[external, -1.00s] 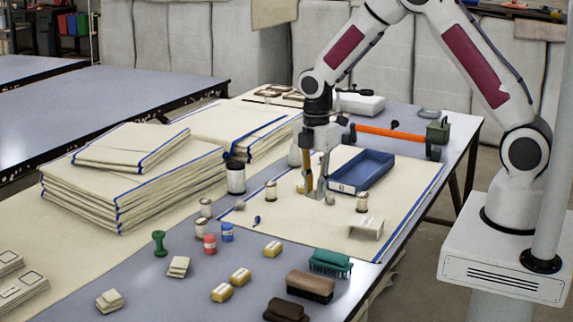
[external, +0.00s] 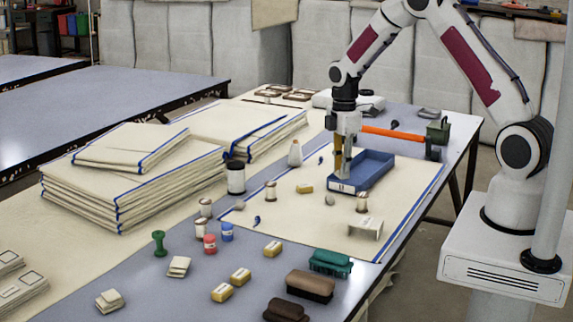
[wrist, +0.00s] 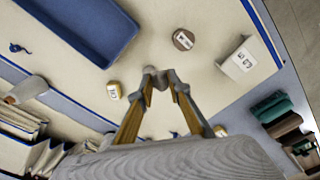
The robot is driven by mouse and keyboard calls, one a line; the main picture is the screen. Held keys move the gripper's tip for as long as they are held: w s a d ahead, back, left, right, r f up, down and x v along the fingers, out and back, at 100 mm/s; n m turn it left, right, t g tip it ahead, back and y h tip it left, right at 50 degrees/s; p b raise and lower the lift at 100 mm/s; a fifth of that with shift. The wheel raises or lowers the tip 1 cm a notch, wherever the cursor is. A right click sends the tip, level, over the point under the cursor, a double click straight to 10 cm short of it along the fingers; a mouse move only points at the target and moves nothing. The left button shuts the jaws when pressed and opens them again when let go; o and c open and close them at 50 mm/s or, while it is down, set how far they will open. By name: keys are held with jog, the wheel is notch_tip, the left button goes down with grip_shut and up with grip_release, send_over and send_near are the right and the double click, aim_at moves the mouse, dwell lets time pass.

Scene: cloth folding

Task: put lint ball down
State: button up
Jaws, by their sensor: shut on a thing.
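My gripper (external: 342,182) points down in front of the left end of the blue tray (external: 372,166). In the wrist view its fingertips (wrist: 160,80) are nearly together, shut on a small grey lint ball (wrist: 160,84), which they partly hide. In the external view a grey lump (external: 330,200) shows just below and left of the fingertips, over the cream cloth (external: 300,228); I cannot tell whether it is the held ball or a separate one. Another grey lump (external: 239,205) lies at the cloth's left edge.
A yellow block (external: 305,188) is left of my gripper and a spool (external: 362,202) is to its right. A white bracket (external: 365,227) stands nearer the front. The cloth's middle front is clear.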

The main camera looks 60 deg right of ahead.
aim_at(361, 179)
jog(key=d+r+m, duration=0.2)
jog(key=d+m, duration=0.8)
jog(key=d, duration=0.3)
jog(key=shift+s+d+m, duration=0.25)
jog(key=shift+s+m, duration=0.1)
jog(key=shift+m, duration=0.05)
jog(key=shift+f, duration=0.15)
jog(key=shift+f, duration=3.05)
jog(key=shift+f, duration=0.1)
jog(key=shift+f, duration=1.75)
jog(key=shift+f, duration=0.2)
